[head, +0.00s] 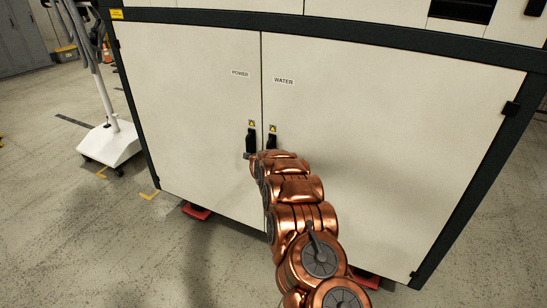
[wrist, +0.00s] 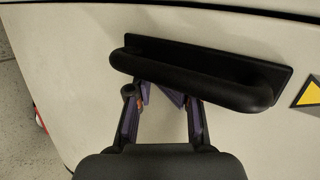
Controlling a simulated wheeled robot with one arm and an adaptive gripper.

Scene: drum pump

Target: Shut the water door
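The water door (head: 390,140) is the right-hand pale panel of the cabinet, labelled WATER. It looks about flush with the power door (head: 190,100); a thin dark seam runs between them. The water door's black handle (head: 271,140) is beside the seam, with its lower part hidden by my arm. In the wrist view a black bar handle (wrist: 200,72) crosses the upper middle, with the seam above it. My gripper (wrist: 163,100) is at this handle, its purple-padded fingers apart and their tips partly hidden by the bar. I see nothing held; contact is unclear.
A white wheeled stand (head: 110,143) is on the floor left of the cabinet. Red feet (head: 196,211) show under the cabinet. A yellow warning triangle (wrist: 310,93) is beside the handle. The floor in front of the cabinet is clear on the left.

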